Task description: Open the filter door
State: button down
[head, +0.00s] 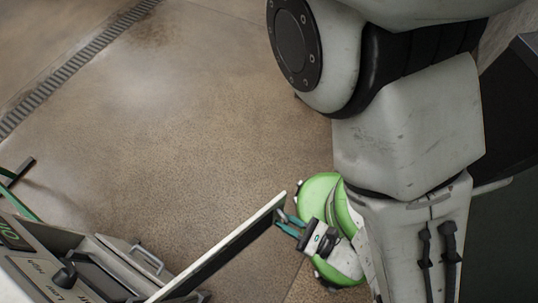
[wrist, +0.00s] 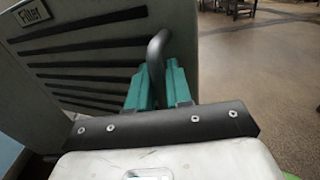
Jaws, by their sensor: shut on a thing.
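The filter door (wrist: 100,62) is a pale panel with dark slots and a "Filter" label (wrist: 31,14), filling the left of the wrist view. In the head view the door (head: 228,238) shows nearly edge-on, standing out at an angle from the machine. A dark curved handle (wrist: 157,48) is on the door's right part in the wrist view. My gripper (wrist: 160,84) has its teal fingers on either side of this handle and is shut on it. In the head view my gripper (head: 287,222) is at the door's far end, and the handle is hard to make out there.
The rug scrubber's control panel (head: 42,272) with a dark knob and a metal handle (head: 147,256) is at the lower left. Bare brown floor (head: 190,130) lies beyond the door, with a drain grate (head: 75,62) at upper left. Dark furniture (wrist: 235,6) stands far off.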

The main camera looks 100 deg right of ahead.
jog(key=c, duration=1.2)
grip_release()
jog(key=shift+b+v, duration=1.5)
jog(key=shift+v, duration=3.9)
